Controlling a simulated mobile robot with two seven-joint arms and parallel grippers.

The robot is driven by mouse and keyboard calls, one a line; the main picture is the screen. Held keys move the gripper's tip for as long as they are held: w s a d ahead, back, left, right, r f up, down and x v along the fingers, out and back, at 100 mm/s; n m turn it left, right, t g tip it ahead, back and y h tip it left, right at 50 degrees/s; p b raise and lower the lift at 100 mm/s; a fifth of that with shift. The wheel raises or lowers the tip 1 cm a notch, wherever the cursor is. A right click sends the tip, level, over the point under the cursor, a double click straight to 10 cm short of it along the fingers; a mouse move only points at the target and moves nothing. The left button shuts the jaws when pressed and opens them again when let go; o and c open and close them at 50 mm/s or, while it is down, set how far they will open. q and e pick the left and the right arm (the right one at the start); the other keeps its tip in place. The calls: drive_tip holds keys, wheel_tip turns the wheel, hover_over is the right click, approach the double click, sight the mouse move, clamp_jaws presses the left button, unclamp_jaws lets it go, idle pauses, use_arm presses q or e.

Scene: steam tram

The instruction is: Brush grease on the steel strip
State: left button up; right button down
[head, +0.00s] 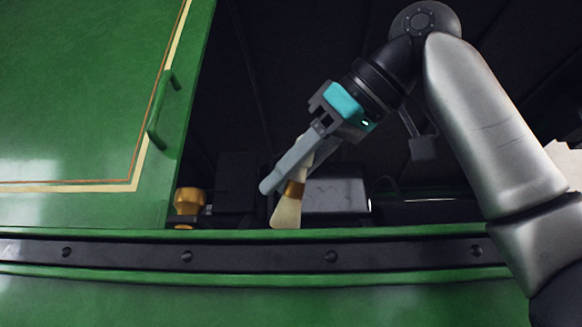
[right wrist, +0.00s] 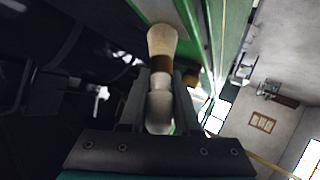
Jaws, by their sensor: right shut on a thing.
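The steel strip (head: 260,254) looks to be the dark, bolted band running across the green tram side in the head view. My right gripper (head: 285,178) is shut on a brush (head: 287,212) with cream bristles and a brass-coloured ferrule. The bristles point down and end just above the green edge over the strip in the picture; I cannot tell the gap in depth. In the right wrist view the brush (right wrist: 161,42) juts out beyond the fingers, its pale handle between them. No grease is clearly visible on bristles or strip. My left gripper is not in view.
A green panel (head: 80,95) with a handle (head: 158,112) stands at the left. The strip's front is clear.

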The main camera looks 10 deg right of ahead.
drive_tip(key=shift+s+d, duration=0.25)
drive_tip(key=shift+d, duration=0.7)
drive_tip(key=shift+s+d, duration=0.2)
drive_tip(key=shift+d, duration=0.7)
drive_tip(key=shift+s+d+p, duration=0.15)
drive_tip(key=shift+s+d, duration=0.05)
drive_tip(key=shift+d, duration=0.45)
drive_tip(key=shift+s+d+p, duration=0.1)
drive_tip(key=shift+s+d, duration=0.1)
drive_tip(key=shift+d, duration=0.5)
drive_tip(key=shift+s+d+p, duration=0.15)
drive_tip(key=shift+s+d, duration=0.05)
drive_tip(key=shift+d, duration=0.45)
drive_tip(key=shift+s+d+p, duration=0.15)
drive_tip(key=shift+s+d, duration=0.15)
drive_tip(key=shift+d, duration=0.7)
drive_tip(key=shift+s+d+p, duration=0.15)
drive_tip(key=shift+s+d, duration=0.15)
drive_tip(key=shift+d, duration=0.7)
drive_tip(key=shift+s+d+p, duration=0.15)
drive_tip(key=shift+s+d, duration=0.15)
drive_tip(key=shift+d, duration=0.7)
drive_tip(key=shift+d, duration=0.15)
